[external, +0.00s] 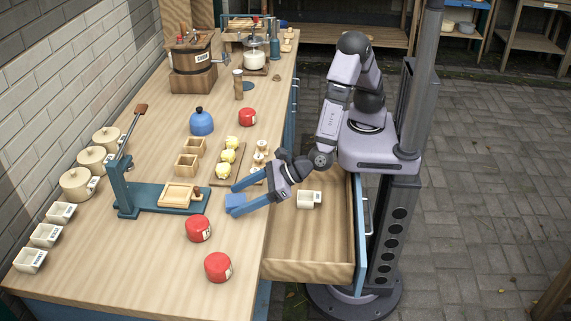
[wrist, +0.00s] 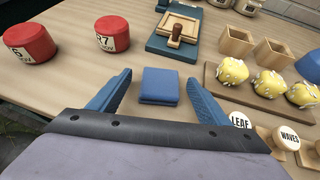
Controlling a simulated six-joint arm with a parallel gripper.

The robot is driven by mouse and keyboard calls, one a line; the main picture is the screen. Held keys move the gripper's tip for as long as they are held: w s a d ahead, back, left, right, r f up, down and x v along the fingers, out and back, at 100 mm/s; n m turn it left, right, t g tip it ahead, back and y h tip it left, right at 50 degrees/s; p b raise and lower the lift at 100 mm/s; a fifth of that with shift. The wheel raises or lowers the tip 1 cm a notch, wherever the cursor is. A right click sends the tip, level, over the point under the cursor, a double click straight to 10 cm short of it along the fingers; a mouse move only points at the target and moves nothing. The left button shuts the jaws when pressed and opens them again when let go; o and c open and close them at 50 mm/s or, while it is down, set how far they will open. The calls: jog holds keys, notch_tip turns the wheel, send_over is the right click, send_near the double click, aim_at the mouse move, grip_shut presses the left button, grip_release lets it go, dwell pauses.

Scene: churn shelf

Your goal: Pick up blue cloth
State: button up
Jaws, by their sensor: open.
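The blue cloth (external: 235,201) is a small folded square lying flat on the wooden table. In the wrist view the blue cloth (wrist: 159,85) sits between and a little beyond my two blue fingers, with gaps on both sides. My gripper (external: 254,195) is open and low over the table at the cloth. It also shows in the wrist view (wrist: 158,92), with nothing held between its fingers. I cannot tell whether the fingertips touch the table.
Red tins (external: 198,229) stand in front of the cloth. A blue press with a wooden mould (external: 180,194) is to its left. Yellow butter pieces on a board (wrist: 268,84), small wooden boxes (wrist: 236,42) and stamps (wrist: 283,138) are close by. An open drawer (external: 315,271) juts out to the right.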

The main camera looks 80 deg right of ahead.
aim_at(242, 200)
jog(key=c, duration=1.1)
jog(key=shift+r, duration=0.1)
notch_tip(242, 200, up, 10)
jog(key=shift+f, duration=0.1)
jog(key=shift+c, duration=0.3)
